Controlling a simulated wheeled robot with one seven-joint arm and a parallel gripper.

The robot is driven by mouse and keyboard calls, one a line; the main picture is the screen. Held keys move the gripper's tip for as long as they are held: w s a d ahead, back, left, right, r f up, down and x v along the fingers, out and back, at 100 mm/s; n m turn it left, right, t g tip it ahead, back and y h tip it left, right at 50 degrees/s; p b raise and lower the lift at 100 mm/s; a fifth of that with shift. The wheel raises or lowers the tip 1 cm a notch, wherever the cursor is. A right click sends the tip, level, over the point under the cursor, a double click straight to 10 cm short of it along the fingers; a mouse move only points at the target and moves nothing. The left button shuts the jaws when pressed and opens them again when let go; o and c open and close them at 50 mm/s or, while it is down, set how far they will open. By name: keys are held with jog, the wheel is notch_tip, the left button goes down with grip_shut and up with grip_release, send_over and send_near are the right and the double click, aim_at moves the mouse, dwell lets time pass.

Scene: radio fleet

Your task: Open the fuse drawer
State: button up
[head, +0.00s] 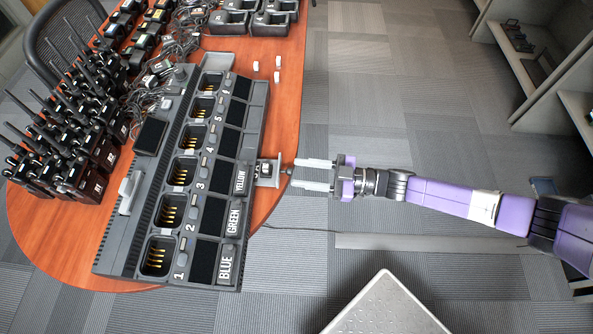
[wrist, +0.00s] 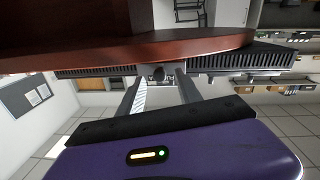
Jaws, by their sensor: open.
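A long grey charger dock (head: 190,170) with numbered bays lies on the table. A small grey drawer-like part (head: 268,180), which looks like the fuse drawer, sticks out at its right side, with a knob (head: 288,171) facing my gripper. How far the drawer is out is hard to tell. My gripper (head: 295,174) is open and empty, its fingers pointing left, one on each side of the knob's line with the tips close to the knob. In the wrist view the knob (wrist: 157,70) shows between the spread fingers (wrist: 160,82); contact cannot be told.
The wooden table (head: 278,110) ends near the knob. Several radios (head: 75,125) stand at left, with more chargers (head: 255,20) at the back. Small white pieces (head: 277,68) lie near the edge. Labels reading BLUE (head: 226,263), GREEN and YELLOW line the dock. Carpet at right is mostly clear.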

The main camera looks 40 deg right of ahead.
jog(key=shift+b+v, duration=0.4)
jog(key=shift+v, duration=2.4)
